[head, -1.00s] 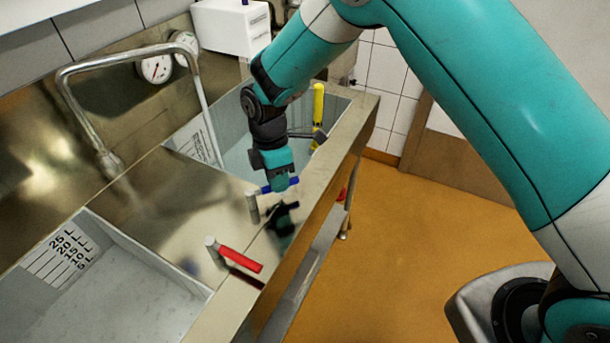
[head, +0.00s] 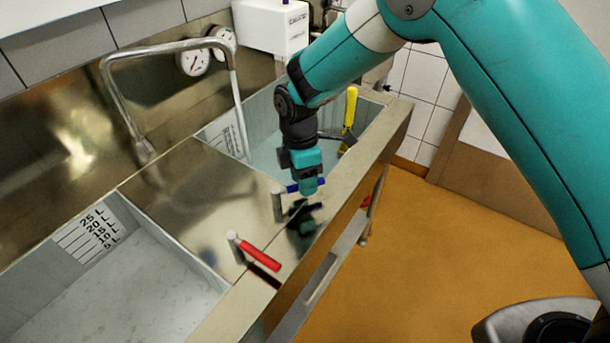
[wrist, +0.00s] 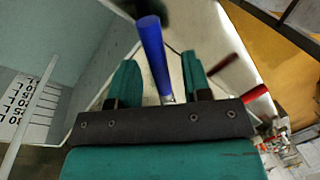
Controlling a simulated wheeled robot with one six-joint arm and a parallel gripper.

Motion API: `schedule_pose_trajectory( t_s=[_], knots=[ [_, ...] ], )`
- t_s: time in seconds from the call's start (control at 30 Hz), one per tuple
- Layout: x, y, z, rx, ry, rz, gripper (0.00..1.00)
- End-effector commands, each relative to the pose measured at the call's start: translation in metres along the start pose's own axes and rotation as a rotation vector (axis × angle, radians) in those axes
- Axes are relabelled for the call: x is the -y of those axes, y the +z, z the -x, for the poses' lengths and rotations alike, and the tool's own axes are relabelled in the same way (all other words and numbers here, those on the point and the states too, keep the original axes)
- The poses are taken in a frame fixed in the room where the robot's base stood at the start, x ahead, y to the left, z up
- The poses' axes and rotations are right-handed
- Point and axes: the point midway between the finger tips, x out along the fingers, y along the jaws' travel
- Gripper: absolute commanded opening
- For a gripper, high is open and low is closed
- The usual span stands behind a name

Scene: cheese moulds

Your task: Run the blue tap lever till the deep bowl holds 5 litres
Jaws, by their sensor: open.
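The blue tap lever (head: 292,188) stands on the metal ledge along the sink's front. My gripper (head: 308,184) points down at its free end. In the wrist view the blue lever (wrist: 152,55) lies between my two spread teal fingers, with a gap visible on each side. Two basins have litre scales: the near-left basin (head: 120,290) and the far-right basin (head: 270,125). I cannot tell which is the deep bowl. The spout (head: 237,90) comes down over the far-right basin.
A red lever (head: 258,252) is on the same ledge, nearer and left of the blue one. Two gauges (head: 193,62) and a white box (head: 270,25) are at the back. The orange floor (head: 440,250) is open at right.

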Motion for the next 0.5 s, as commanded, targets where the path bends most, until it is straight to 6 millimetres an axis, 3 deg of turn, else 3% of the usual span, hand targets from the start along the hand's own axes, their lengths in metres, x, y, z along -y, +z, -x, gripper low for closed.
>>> schedule_pose_trajectory(
  t_s=[0.17,0.27,0.5],
  knots=[
    [-0.001,0.0,0.01,-0.001,0.003,0.0,0.44],
    [-0.001,-0.001,0.028,-0.002,0.006,0.001,0.44],
    [-0.001,0.0,0.089,-0.002,0.008,0.0,0.44]
  ],
)
